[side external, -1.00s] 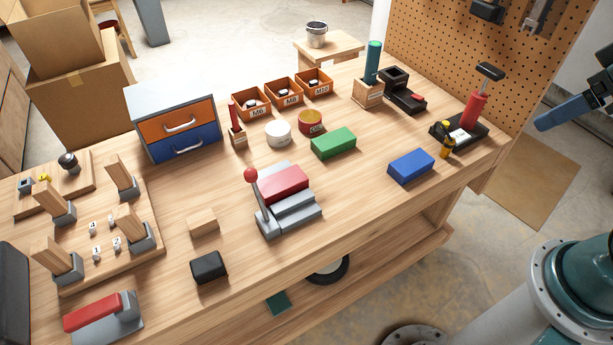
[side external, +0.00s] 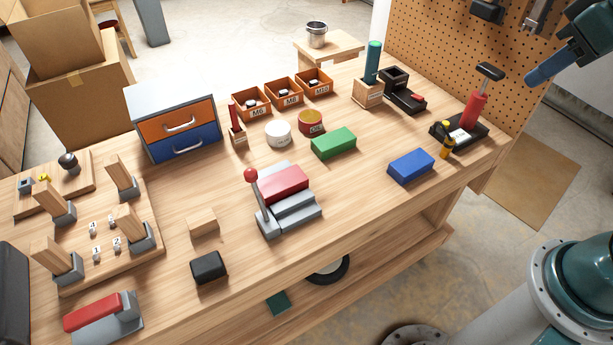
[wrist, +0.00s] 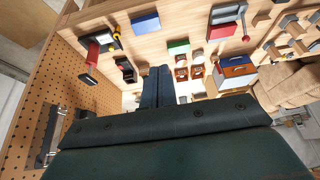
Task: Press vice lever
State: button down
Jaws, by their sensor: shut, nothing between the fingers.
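The vice (side external: 290,202) is a grey stepped block with a red jaw piece, standing on the middle of the workbench. Its grey lever (side external: 262,200) stands nearly upright at the left end, topped by a red ball (side external: 251,174). In the wrist view the vice (wrist: 226,14) is at the top right, with the red ball (wrist: 246,38) below it. My gripper (side external: 528,82) is at the upper right, in the air beside the pegboard, far from the lever. Its blue fingers are together and empty, also seen in the wrist view (wrist: 158,70).
A green block (side external: 334,143) and a blue block (side external: 411,166) lie right of the vice. A red pump-like tool (side external: 474,108) stands at the bench's right end, near my gripper. The pegboard (side external: 450,50) rises behind. A wooden cube (side external: 203,222) and black block (side external: 209,267) are left of the vice.

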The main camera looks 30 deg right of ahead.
aim_at(258, 196)
jog(key=w+a+n+g, duration=0.1)
jog(key=w+a, duration=0.6)
jog(key=w, duration=0.4)
jog(key=w+a+g, duration=0.1)
jog(key=w+a, duration=0.6)
jog(key=w, duration=0.4)
jog(key=w+a+f, duration=0.3)
jog(key=a+f, duration=0.2)
jog(key=a, duration=0.1)
jog(key=w+a+f+g, duration=0.1)
jog(key=w+a+f, duration=0.2)
jog(key=a+f, duration=0.3)
jog(key=w+a+f+n, duration=0.1)
jog(key=w+a+f, duration=0.2)
jog(key=a+f, duration=0.2)
jog(key=shift+w+a+f+g, duration=0.35)
jog(key=shift+w+a+g, duration=0.05)
jog(key=shift+a, duration=1.05)
notch_tip(258, 196, down, 9)
jog(key=s, duration=0.2)
jog(key=shift+s+y, duration=0.25)
jog(key=shift+y, duration=0.05)
